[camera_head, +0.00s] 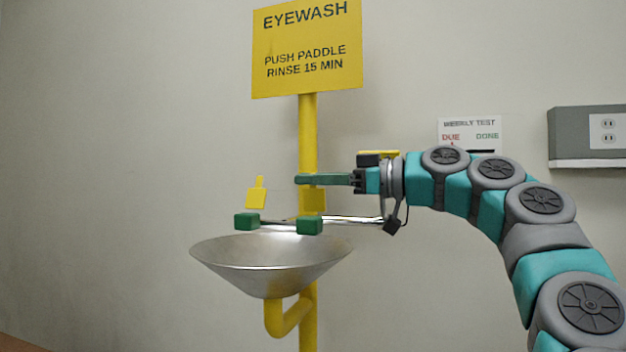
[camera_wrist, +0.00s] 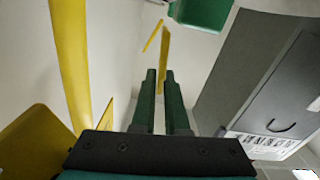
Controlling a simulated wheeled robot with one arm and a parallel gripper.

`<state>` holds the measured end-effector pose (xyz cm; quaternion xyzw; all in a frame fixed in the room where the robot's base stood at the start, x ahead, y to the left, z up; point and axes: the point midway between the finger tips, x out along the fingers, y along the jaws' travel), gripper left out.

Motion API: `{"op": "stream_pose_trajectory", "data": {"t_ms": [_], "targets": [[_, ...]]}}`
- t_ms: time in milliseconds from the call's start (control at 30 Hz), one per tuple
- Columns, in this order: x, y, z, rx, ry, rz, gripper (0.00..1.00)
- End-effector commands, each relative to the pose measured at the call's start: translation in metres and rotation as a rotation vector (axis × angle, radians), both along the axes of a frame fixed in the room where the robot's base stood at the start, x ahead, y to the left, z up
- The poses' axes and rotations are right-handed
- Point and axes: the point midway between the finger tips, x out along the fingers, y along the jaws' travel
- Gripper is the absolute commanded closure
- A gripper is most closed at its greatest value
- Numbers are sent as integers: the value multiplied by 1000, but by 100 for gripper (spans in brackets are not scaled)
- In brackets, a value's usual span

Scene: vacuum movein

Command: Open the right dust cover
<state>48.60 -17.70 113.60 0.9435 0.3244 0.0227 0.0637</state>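The right dust cover (camera_head: 310,225) is a small green block on the right nozzle, above the steel bowl's rim; it looks closed. A matching left dust cover (camera_head: 246,221) sits to its left. My gripper (camera_head: 300,179) reaches in from the right, its green fingers level and pointing left, above the right cover and apart from it. The wrist view shows the two fingers (camera_wrist: 160,75) nearly parallel with a narrow gap and nothing held between them. A green block (camera_wrist: 205,12) at that view's top edge is cut off; I cannot tell which cover it is.
The steel bowl (camera_head: 271,262) stands below the covers. A yellow post (camera_head: 308,130) with an eyewash sign (camera_head: 307,48) rises behind my fingers. A yellow plate (camera_head: 257,198) stands at left. A test card (camera_head: 469,134) and grey outlet box (camera_head: 588,136) are on the wall.

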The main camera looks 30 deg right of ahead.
Motion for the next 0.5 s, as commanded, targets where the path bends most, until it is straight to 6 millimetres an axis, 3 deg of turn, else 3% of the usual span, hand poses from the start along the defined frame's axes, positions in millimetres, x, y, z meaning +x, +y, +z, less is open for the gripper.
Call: {"op": "stream_pose_trajectory", "data": {"t_ms": [33,200,500], "targets": [[0,0,0,0,0,0,81],[0,0,0,-1,1,0,62],[-1,-1,0,-1,1,0,62]]}}
